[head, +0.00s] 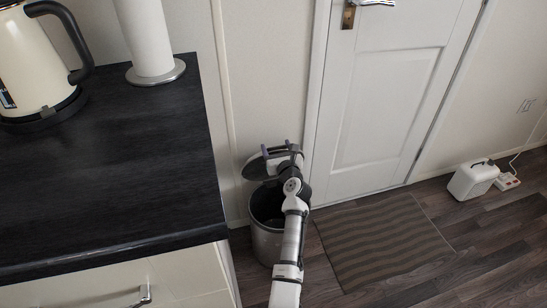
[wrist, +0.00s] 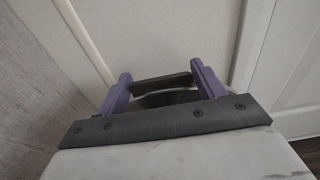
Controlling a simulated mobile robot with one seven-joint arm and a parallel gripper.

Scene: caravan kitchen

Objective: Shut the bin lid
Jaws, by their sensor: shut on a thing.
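The bin (head: 268,247) is a grey metallic cylinder with a dark, open mouth, standing on the floor between the counter and the door. Its lid (head: 257,168) is up, tilted open at the back of the bin against the wall side. My gripper (head: 277,150) is at the raised lid, with my arm reaching over the bin and hiding part of its mouth. In the wrist view my gripper (wrist: 161,72) has its two purple fingers apart, with a dark edge of the lid (wrist: 163,84) between them. The exact contact is partly hidden.
A black counter (head: 120,170) with a kettle (head: 35,65) and a paper roll (head: 147,40) stands on the left. A white door (head: 390,90) is behind, right of the bin. A striped mat (head: 380,245) lies on the floor. A white canister (head: 472,182) stands far right.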

